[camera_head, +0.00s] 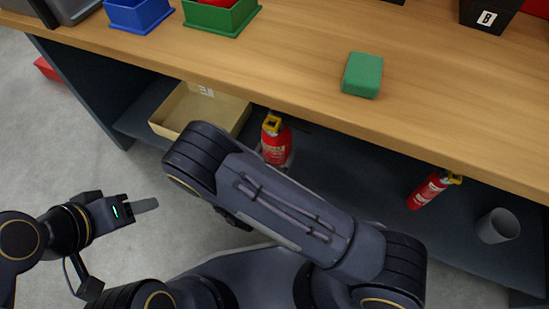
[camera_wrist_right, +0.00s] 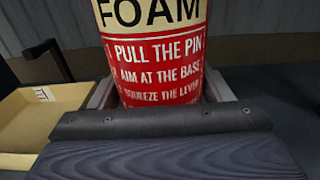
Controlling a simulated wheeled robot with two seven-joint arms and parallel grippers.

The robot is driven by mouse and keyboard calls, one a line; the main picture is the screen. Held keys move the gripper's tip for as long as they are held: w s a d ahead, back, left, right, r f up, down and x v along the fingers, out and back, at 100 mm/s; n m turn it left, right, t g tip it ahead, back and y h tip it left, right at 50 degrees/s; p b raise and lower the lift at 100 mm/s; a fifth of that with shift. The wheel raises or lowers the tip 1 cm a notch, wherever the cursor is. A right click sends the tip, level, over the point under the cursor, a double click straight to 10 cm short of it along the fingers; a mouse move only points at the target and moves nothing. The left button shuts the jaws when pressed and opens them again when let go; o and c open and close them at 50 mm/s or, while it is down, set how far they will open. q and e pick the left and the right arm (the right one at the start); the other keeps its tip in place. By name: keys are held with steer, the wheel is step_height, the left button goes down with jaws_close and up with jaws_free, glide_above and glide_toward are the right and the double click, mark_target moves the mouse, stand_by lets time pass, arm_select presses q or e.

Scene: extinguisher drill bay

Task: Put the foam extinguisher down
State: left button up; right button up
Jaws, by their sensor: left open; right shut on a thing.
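The foam extinguisher (camera_wrist_right: 150,60), red with a cream band reading FOAM, stands between the jaws of my right gripper (camera_wrist_right: 160,95), which is shut on it. In the head view the extinguisher (camera_head: 277,143) shows its yellow top at the front of the lower shelf, right of the cream tray. My right arm hides its base, so I cannot tell there whether it touches the shelf. My left gripper (camera_head: 145,206) is open and empty, low at the left over the floor, apart from everything.
The cream tray (camera_head: 240,112) is on the dark lower shelf (camera_head: 350,180), also in the wrist view (camera_wrist_right: 20,125). A second red extinguisher (camera_head: 430,189) and a grey cup (camera_head: 497,226) are to the right. The wooden worktop (camera_head: 300,70) overhangs, bearing a green block (camera_head: 362,74) and bins.

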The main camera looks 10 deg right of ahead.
steer(key=w+d+f+b, duration=0.5)
steer(key=w+f+b, duration=0.1)
steer(key=f, duration=0.4)
steer(key=shift+w+d+f, duration=0.35)
steer(key=shift+w+d, duration=0.05)
steer(key=shift+w, duration=0.35)
steer(key=shift+f, duration=0.1)
steer(key=o, duration=1.5)
steer(key=shift+f, duration=0.15)
steer(key=shift+c, duration=0.2)
